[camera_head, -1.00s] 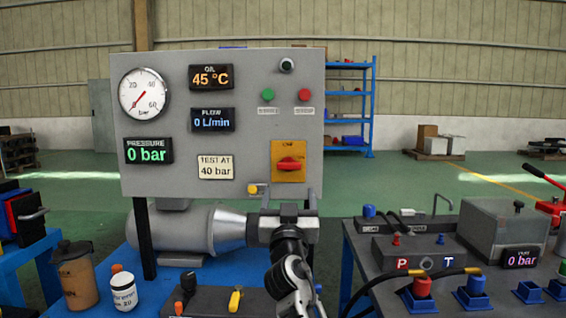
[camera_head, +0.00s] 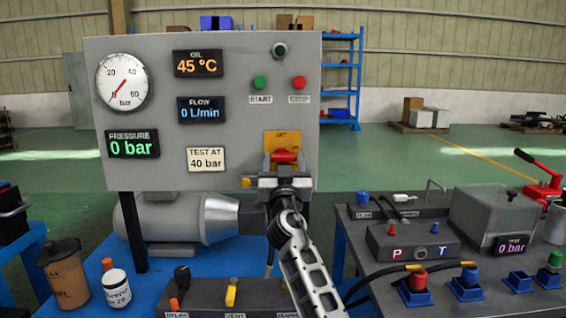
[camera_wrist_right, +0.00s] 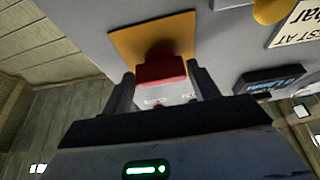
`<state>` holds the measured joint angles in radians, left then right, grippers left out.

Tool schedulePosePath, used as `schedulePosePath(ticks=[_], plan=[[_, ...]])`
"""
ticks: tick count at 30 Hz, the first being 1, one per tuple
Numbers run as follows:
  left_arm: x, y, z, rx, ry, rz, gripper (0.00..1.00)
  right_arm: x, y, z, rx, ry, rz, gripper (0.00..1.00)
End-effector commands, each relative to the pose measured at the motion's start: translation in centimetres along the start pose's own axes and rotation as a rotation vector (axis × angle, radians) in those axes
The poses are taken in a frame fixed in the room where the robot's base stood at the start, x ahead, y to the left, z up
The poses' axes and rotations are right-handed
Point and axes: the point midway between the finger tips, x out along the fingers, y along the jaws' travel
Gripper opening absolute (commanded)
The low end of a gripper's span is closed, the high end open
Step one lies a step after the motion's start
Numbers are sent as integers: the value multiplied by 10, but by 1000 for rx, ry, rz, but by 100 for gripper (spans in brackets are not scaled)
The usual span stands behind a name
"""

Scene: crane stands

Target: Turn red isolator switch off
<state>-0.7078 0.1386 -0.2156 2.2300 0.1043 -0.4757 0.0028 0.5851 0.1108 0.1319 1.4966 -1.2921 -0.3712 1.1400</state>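The red isolator switch (camera_head: 284,156) sits on a yellow plate (camera_head: 283,137) at the lower right of the grey panel (camera_head: 225,110). Its red handle lies about level in the head view. My right gripper (camera_head: 284,165) is at the switch, its fingers on either side of the handle. In the right wrist view the red handle (camera_wrist_right: 160,70) stands between the two spread fingers (camera_wrist_right: 160,92), with gaps visible beside it. The gripper's body hides the lower part of the plate in the head view. My left gripper is not in view.
Green START (camera_head: 260,83) and red STOP (camera_head: 299,83) buttons sit above the switch. A yellow knob (camera_head: 246,182) is close left of my right gripper. A blue table (camera_head: 75,297) with bottles stands below, and a hydraulic bench (camera_head: 375,262) with hoses stands to the right.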

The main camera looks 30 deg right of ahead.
Motion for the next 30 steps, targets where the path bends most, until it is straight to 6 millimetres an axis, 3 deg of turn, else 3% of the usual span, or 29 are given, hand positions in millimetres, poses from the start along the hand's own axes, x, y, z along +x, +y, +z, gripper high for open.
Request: schedulePosePath(ticks=[1,3,16,30], plan=[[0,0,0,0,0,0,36,0,0,0,0,0,0,46],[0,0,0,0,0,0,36,0,0,0,0,0,0,32],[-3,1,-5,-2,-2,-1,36,1,1,-2,-69,0,-27,32],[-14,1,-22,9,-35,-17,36,3,4,-7,-430,-1,-178,32]])
